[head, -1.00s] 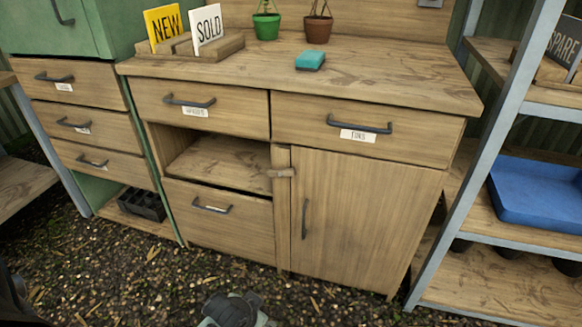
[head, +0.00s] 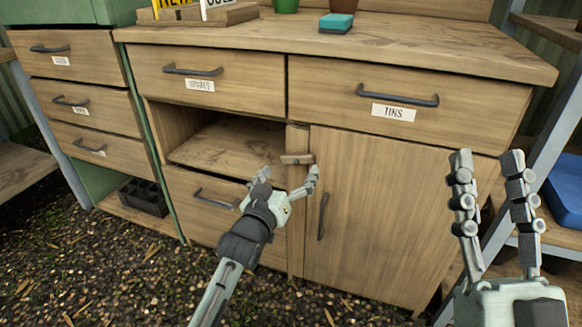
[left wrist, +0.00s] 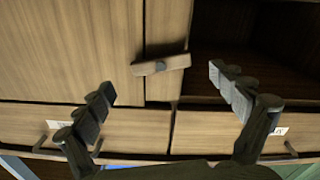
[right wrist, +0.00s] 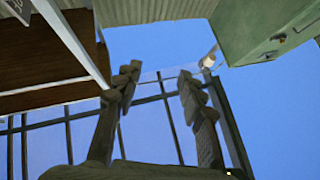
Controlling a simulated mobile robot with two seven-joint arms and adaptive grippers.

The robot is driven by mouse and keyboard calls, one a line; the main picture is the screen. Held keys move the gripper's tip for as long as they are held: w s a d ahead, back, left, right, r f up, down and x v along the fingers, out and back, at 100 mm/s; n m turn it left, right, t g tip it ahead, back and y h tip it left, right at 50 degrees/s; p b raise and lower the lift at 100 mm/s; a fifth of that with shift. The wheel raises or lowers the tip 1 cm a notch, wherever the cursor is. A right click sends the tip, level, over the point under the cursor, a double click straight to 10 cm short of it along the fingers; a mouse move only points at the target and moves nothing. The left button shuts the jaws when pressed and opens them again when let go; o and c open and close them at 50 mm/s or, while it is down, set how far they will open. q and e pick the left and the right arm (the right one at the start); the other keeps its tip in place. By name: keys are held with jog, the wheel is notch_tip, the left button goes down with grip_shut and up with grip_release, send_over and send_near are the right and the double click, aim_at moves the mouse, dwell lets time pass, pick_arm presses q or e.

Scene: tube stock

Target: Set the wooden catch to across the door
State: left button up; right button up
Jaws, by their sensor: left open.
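The wooden catch (head: 297,159) is a short bar on the post (head: 297,210) left of the cupboard door (head: 378,215). It lies nearly level, its right end just overlapping the door's edge in the head view. In the left wrist view, the catch (left wrist: 160,65) shows slightly tilted, with a round pivot on it. The door looks closed. My right gripper (head: 487,160) is open and empty, raised at the right.
An open shelf gap (head: 225,148) is left of the post, above a drawer with a handle (head: 213,200). The door handle (head: 322,216) stands close right of my left gripper. The TINS drawer (head: 385,100) is above. A metal rack (head: 545,110) stands at the right.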

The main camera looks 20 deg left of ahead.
aim_at(296, 161)
pick_arm(q)
jog(key=shift+w, duration=1.7)
pick_arm(e)
jog(key=shift+s+d+r+t, duration=0.25)
jog(key=shift+s+r+t, duration=0.1)
jog(key=shift+s+t, duration=0.05)
pick_arm(q)
jog(key=shift+c, duration=0.3)
jog(key=c, duration=1.1)
jog(key=m+p, duration=0.2)
jog(key=m, duration=0.1)
jog(key=shift+p, duration=0.35)
pick_arm(e)
jog(key=w+a+f+g+h, duration=0.1)
jog(key=w+a+f+g, duration=0.1)
jog(key=f+g, duration=0.3)
jog(key=shift+w+f, duration=0.45)
jog(key=shift+w, duration=0.05)
